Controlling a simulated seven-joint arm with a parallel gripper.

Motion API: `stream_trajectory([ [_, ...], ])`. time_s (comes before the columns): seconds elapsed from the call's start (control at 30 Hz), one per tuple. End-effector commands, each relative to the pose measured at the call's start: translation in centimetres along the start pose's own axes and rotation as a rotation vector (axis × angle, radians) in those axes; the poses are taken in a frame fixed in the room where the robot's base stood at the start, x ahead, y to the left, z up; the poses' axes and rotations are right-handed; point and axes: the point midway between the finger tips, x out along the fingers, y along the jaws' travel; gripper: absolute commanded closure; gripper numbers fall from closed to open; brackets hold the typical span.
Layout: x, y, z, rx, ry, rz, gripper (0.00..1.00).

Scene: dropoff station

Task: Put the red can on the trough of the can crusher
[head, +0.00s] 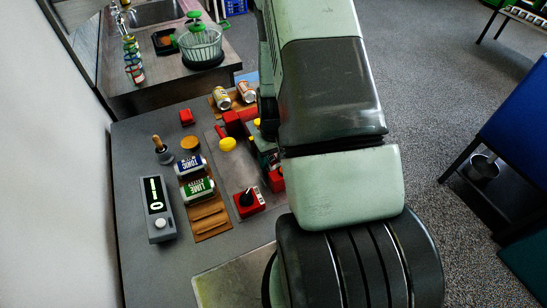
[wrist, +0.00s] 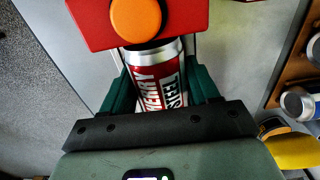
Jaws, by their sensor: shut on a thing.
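In the wrist view the red can (wrist: 158,88), with white lettering and a silver end, sits between the two green fingers of my gripper (wrist: 162,82), which is shut on it. A red block with an orange disc (wrist: 137,18), which looks like part of the can crusher, is just beyond the can's silver end; I cannot tell whether they touch. In the head view my arm covers most of my gripper and the can. Red parts (head: 233,122) of what looks like the crusher show left of my arm. The trough cannot be made out.
Left of the crusher, a wooden rack (head: 211,220) holds a blue can (head: 190,165) and a green can (head: 198,189). A red box with a black knob (head: 248,202) and a display device (head: 157,208) stand nearby. Two more cans (head: 222,98) lie behind on a wooden piece.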

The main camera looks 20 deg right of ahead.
Motion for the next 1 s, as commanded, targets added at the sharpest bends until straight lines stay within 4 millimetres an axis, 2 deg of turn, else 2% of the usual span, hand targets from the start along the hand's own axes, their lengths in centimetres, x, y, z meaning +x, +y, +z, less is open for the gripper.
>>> stream_trajectory([
  [0.27, 0.0, 0.0, 0.0, 0.000, 0.000, 0.000, 0.55],
  [0.3, 0.0, 0.0, 0.0, 0.000, 0.000, 0.000, 0.34],
  [0.47, 0.0, 0.0, 0.0, 0.000, 0.000, 0.000, 0.10],
  [0.77, -0.1, 0.0, -0.1, 0.000, 0.001, 0.000, 0.10],
  [1.0, -1.9, 0.0, -0.1, 0.000, 0.002, 0.000, 0.10],
])
